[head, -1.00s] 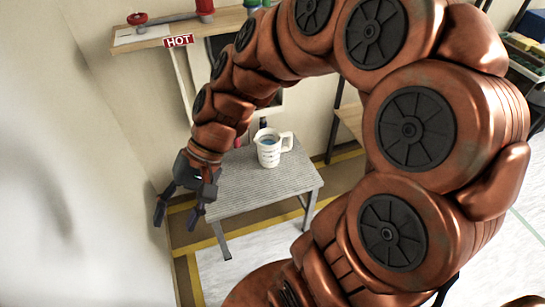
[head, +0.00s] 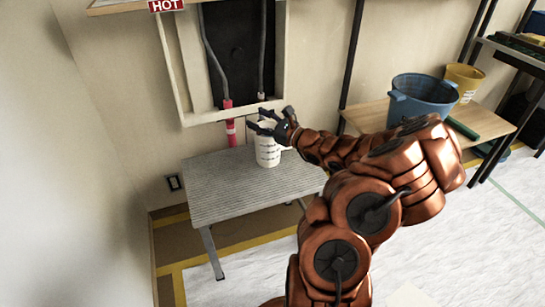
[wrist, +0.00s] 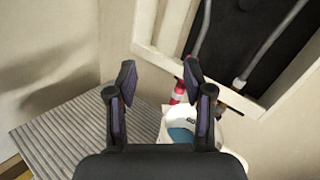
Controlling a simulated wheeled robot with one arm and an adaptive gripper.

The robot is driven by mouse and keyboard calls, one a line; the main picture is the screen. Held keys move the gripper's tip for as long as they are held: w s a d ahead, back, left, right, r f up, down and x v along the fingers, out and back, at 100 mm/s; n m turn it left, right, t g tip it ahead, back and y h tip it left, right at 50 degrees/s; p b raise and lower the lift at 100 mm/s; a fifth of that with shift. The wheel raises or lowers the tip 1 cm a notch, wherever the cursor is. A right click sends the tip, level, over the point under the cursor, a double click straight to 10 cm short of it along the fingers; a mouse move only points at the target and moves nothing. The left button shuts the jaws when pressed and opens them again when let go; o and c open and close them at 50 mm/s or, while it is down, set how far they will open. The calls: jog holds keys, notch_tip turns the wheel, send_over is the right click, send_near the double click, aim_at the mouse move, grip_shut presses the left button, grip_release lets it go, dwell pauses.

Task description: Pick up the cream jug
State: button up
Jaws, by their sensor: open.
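The cream jug (head: 267,152) stands upright on a grey ribbed table (head: 225,193) in the head view, near the table's back edge. My gripper (head: 256,119) is at the jug's top, reaching in from the right. It covers part of the rim. In the wrist view my gripper (wrist: 158,85) is open, with nothing between its fingers. The jug (wrist: 235,131) shows there at lower right, behind the right finger, with blue inside. Its lower part is hidden by the gripper body. I cannot tell whether a finger touches the jug.
A framed dark panel with pipes (head: 236,60) is on the wall above. A wooden shelf at right holds a blue bucket (head: 420,97) and a yellow bucket (head: 464,80). The table's left side is clear.

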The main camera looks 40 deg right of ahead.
jog(key=s+d+f+m+h+b, duration=0.2)
jog(key=s+d+f+m+h, duration=0.15)
jog(key=d+f, duration=0.35)
jog(key=s+d+f+m+h+b, duration=0.1)
jog(key=s+d+f+m+h, duration=0.1)
jog(key=d+f+m+h, duration=0.35)
jog(key=shift+n+y, duration=0.7)
jog(key=shift+y, duration=0.1)
jog(key=shift+w+d+f+b, duration=0.3)
jog(key=shift+w+d+b, duration=0.25)
jog(key=shift+w, duration=0.55)
jog(key=shift+w+d+f+b, duration=0.25)
jog(key=shift+w+d+b, duration=0.25)
jog(key=shift+w, duration=0.6)
jog(key=shift+w+d+f+b, duration=0.35)
jog(key=shift+w+d, duration=0.35)
jog(key=shift+w, duration=0.4)
jog(key=shift+w+r, duration=0.15)
jog(key=shift+w, duration=0.15)
grip_shut()
jog(key=shift+d, duration=0.1)
